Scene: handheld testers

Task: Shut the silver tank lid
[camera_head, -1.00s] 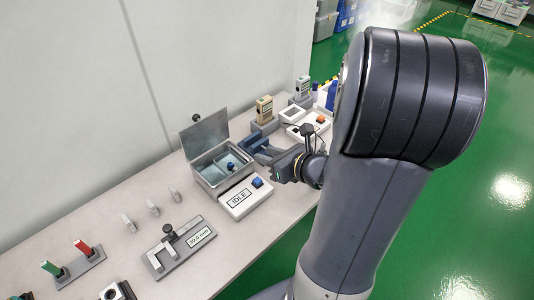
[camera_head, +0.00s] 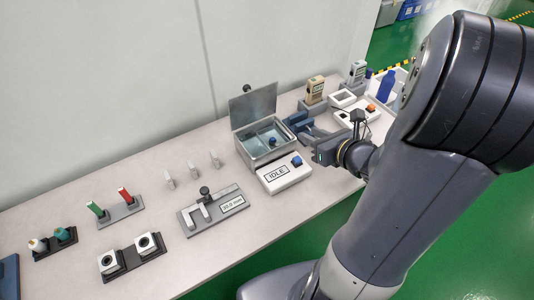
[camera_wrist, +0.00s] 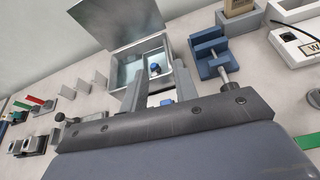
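The silver tank (camera_head: 262,158) stands on the bench with its lid (camera_head: 253,108) raised steeply at the back. Inside the tank is a small blue-topped item, which shows in the wrist view beyond the fingers. My gripper (camera_head: 304,139) is just right of the tank, above the bench, pointing toward it. In the wrist view my gripper (camera_wrist: 157,90) has its two fingers apart with nothing between them. The raised lid (camera_wrist: 122,22) and the tank (camera_wrist: 121,68) lie ahead of the fingers; the tank's near side is partly hidden by them.
A white box marked IDLE with a blue button (camera_head: 284,176) sits in front of the tank. A blue vise (camera_wrist: 209,50) stands close at the tank's right. A gauge fixture (camera_head: 213,210) and small upright pieces (camera_head: 192,170) are to the left. Bench between is clear.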

